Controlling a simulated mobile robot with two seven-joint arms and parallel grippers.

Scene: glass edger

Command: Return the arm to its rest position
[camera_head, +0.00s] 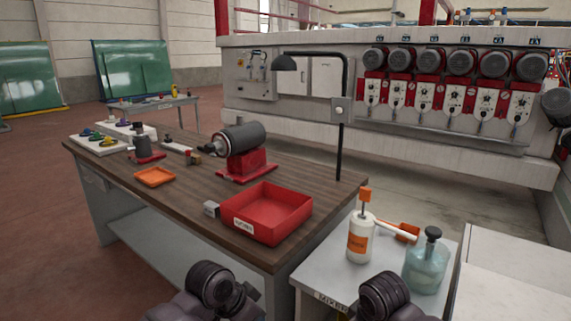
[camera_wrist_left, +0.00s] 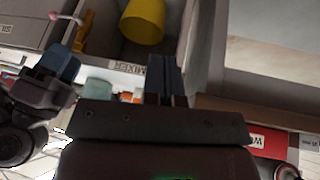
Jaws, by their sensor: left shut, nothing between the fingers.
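In the left wrist view my left gripper (camera_wrist_left: 164,68) shows as two dark fingers side by side, shut with nothing between them. It points toward the edge of the side table marked MIXER. In the head view two dark, rounded parts of my arms show at the bottom edge, one left and one right of the middle. No gripper fingers can be made out there.
The wooden workbench (camera_head: 137,182) holds a red tray (camera_head: 277,212), an orange tray (camera_head: 154,177), a grey-and-red motor (camera_head: 243,140) and a black lamp (camera_head: 345,110). A white bottle (camera_head: 361,240) and a teal jar (camera_head: 426,267) stand on the side table (camera_head: 325,284). A yellow bucket (camera_wrist_left: 143,20) shows beyond my fingers.

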